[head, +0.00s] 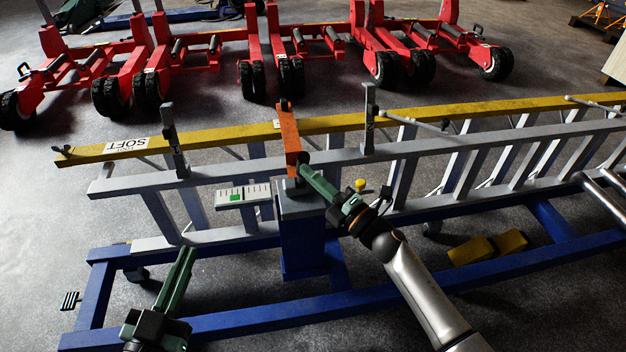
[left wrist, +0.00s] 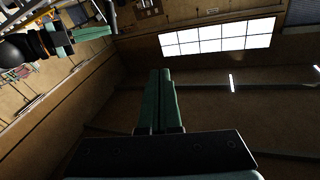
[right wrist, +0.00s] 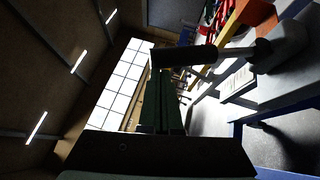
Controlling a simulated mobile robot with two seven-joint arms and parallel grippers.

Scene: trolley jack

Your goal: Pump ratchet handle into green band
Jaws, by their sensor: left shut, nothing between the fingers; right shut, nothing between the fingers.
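The orange ratchet handle (head: 290,135) stands upright on a blue post (head: 302,240) with a grey top. A dark round grip end shows low on it. A pale gauge plate (head: 243,195) with tick marks and a green band (head: 236,197) sits left of the post. My right gripper (head: 304,168) is shut, its tips at the grip end; in the right wrist view the dark cylindrical grip (right wrist: 183,55) lies across the fingertips. I cannot tell whether they touch. My left gripper (head: 189,252) is shut and empty, low left of the post, apart from the handle.
A yellow rail (head: 220,134) marked SOFT and grey ladder-like frames run behind the post. The blue base frame (head: 240,319) crosses the front. Bare floor shows at left.

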